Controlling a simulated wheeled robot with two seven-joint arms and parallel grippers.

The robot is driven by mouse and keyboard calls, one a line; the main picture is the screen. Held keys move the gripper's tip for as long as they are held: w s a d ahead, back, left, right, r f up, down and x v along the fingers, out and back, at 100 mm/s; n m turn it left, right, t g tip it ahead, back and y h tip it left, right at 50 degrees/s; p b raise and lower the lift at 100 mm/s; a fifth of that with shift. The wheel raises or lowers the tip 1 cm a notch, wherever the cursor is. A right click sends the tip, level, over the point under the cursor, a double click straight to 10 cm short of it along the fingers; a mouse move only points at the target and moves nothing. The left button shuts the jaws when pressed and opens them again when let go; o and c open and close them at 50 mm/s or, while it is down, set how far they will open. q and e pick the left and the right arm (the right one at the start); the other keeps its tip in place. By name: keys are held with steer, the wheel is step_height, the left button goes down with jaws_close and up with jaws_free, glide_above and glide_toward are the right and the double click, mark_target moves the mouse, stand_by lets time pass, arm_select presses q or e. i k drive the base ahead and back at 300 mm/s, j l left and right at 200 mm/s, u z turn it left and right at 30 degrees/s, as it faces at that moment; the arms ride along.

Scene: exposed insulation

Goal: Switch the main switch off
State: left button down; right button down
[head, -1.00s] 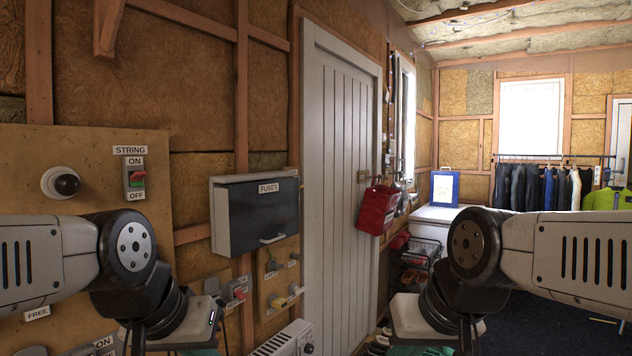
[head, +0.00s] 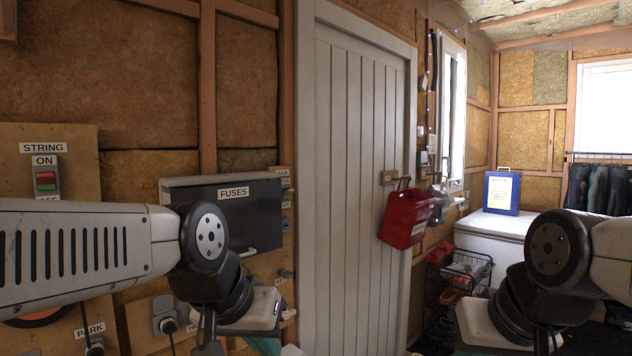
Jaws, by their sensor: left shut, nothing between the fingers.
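A small board with a label that seems to read MAIN (head: 283,172) shows just right of the fuse box, with an ON label under it. The main switch (head: 287,200) seems to be the small green-marked piece below, mostly cut off by the fuse box edge, so its position is unclear. My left gripper (head: 207,338) is at the bottom, below and in front of the fuse box. It is shut and empty, partly cut off by the frame. My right gripper (head: 545,342) is at the bottom right, mostly hidden by its wrist; its fingers are unclear.
The fuse box (head: 228,206) juts from the wall. A STRING switch (head: 45,181) is at the left, and a PARK label (head: 90,330) is below my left arm.

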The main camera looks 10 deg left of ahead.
mark_target(286, 195)
steer(key=i+j, duration=0.15)
steer(key=i, duration=0.4)
steer(key=i+j, duration=0.1)
steer(key=i, duration=0.4)
